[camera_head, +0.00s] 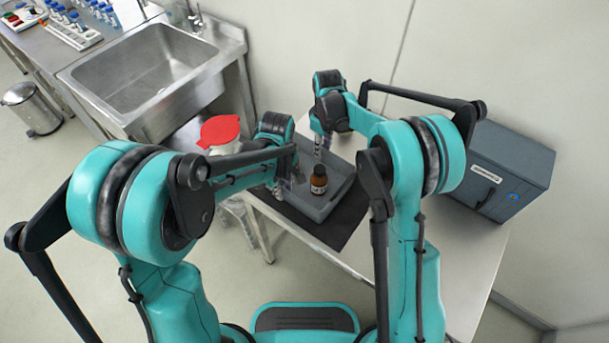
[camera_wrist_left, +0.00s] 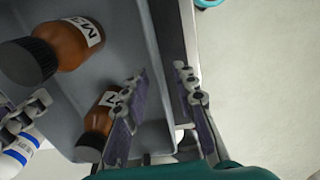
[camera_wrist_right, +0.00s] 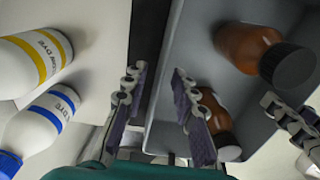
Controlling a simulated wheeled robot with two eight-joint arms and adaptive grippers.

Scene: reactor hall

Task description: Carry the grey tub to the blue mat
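The grey tub (camera_head: 318,212) rests on a dark mat on the bench, with brown bottles inside. One brown bottle (camera_head: 319,180) stands upright in the head view; two show in the left wrist view. My left gripper (camera_head: 284,186) is at the tub's left side, its fingers open and spread about the tub wall (camera_wrist_left: 148,60). My right gripper (camera_head: 320,147) is at the far side, also open with the wall (camera_wrist_right: 170,75) between its fingers. Neither is visibly closed on it. I cannot make out a blue mat; the one under the tub (camera_head: 347,219) looks black.
A dark blue-grey box (camera_head: 510,170) stands on the bench at right. White bottles with yellow (camera_wrist_right: 38,60) and blue (camera_wrist_right: 42,128) bands stand near the right gripper. A red-topped object (camera_head: 220,131) and a sink (camera_head: 150,75) are at left. The bench's near right is clear.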

